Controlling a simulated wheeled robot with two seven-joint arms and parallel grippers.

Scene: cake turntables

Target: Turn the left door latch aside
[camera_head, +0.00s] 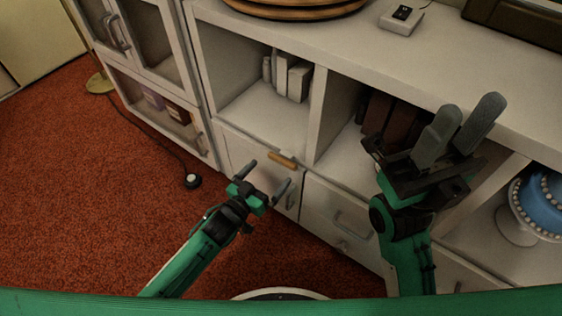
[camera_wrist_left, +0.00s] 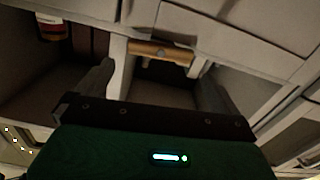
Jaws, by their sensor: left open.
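The left door latch is a short orange-brown wooden bar (camera_head: 282,160) at the top edge of a low white cabinet door (camera_head: 240,155). It lies roughly along that edge. In the left wrist view the wooden latch (camera_wrist_left: 160,52) shows ahead, between and beyond the fingers. My left gripper (camera_head: 265,178) is open and empty, just in front of the door, with the latch near its fingertips. I see no clear contact. The left gripper also shows in the left wrist view (camera_wrist_left: 155,78). My right gripper (camera_head: 468,108) is raised at the right, fingers apart and empty.
White cabinet shelves above hold pale books (camera_head: 290,78) and dark books (camera_head: 385,118). A drawer (camera_head: 338,212) is right of the door. A blue cake on a stand (camera_head: 540,205) is at the far right. The red carpet (camera_head: 80,190) is mostly clear, with a cable.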

